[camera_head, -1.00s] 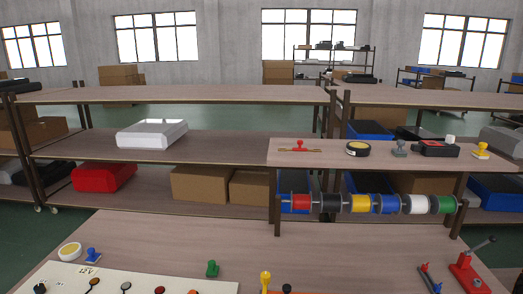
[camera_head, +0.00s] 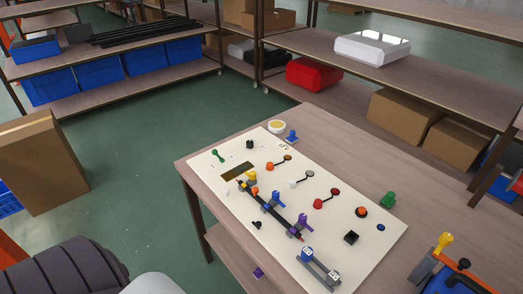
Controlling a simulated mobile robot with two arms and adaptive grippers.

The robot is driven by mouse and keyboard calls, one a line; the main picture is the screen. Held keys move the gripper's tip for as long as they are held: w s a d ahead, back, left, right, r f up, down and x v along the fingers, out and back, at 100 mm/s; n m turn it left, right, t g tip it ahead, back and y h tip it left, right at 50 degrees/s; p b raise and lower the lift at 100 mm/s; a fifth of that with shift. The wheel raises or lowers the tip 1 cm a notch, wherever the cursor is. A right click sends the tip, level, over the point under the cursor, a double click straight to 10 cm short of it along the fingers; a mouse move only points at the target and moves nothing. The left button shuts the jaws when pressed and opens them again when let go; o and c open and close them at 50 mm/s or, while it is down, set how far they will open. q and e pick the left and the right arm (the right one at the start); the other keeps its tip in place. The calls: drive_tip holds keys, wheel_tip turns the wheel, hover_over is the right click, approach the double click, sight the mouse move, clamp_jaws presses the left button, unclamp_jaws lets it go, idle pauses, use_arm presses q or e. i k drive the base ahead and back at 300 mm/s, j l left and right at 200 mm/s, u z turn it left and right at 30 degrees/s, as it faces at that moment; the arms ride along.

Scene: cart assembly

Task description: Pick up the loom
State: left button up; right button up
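A dark, thin loom (camera_head: 283,221) lies diagonally across the white board (camera_head: 222,172) on the wooden table. Yellow and orange pieces show at its upper left end, and a purple one at its lower right end. Blue holders (camera_head: 276,199) stand along it. It appears to rest in these holders, but the contact is too small to tell. Neither of my grippers is in view.
A green piece (camera_head: 388,199) and a blue tool (camera_head: 450,270) are to the right. Open floor (camera_head: 130,160) lies left of the table.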

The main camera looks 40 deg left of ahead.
sight(253, 193)
drive_tip(key=i+j+u, duration=0.1)
drive_tip(key=u, duration=0.95)
